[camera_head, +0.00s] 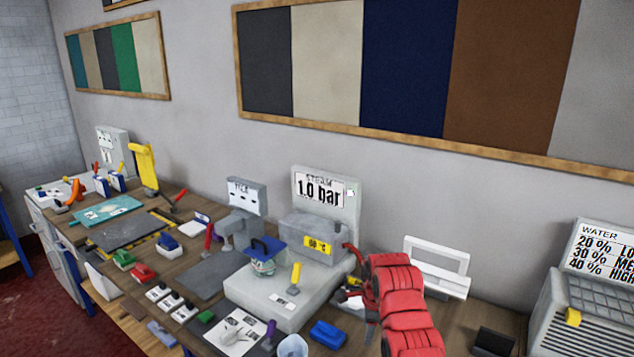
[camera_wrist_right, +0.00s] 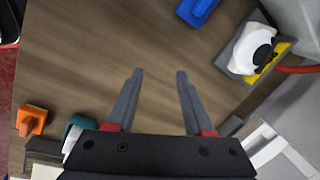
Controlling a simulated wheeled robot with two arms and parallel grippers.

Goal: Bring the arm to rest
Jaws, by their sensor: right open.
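My right arm (camera_head: 400,305) is red and reaches over the right part of the workbench in the head view, beside the grey steam unit. Its gripper is mostly hidden behind the arm there. In the right wrist view the gripper (camera_wrist_right: 158,76) is open, with two grey fingers apart and nothing between them. Bare brown wood of the bench (camera_wrist_right: 90,60) lies beyond the fingers. My left gripper is not in view.
The steam unit (camera_head: 325,190) with its 1.0 bar sign stands left of my arm. A blue block (camera_head: 328,334) lies near the front. A white frame (camera_head: 437,265) and a water unit (camera_head: 590,300) stand to the right. A white round item on a yellow-and-grey base (camera_wrist_right: 255,48) is near the fingers.

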